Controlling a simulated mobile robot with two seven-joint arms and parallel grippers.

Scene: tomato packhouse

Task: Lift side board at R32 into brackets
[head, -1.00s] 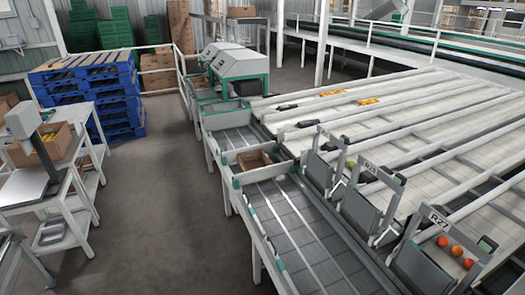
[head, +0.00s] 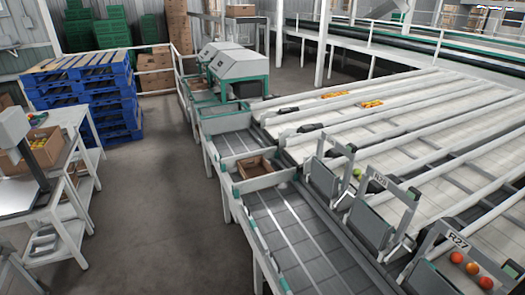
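Neither of my grippers shows in the head view. No label reading R32 is legible. A frame labelled R27 (head: 457,241) stands at the lower right, with a few red and orange tomatoes (head: 471,268) behind it. A frame labelled R28 (head: 380,180) stands beyond it, with a grey board (head: 370,222) hanging low in it. Another similar frame with a grey board (head: 322,178) stands farther along the row. Its label is too small to read. The brackets themselves are not clear at this size.
A grey conveyor (head: 300,240) runs along the row, with a cardboard box (head: 256,167) on it. Blue pallets (head: 100,95) are stacked at the left. A white bench (head: 70,120) stands at the near left. The concrete floor (head: 165,190) between is clear.

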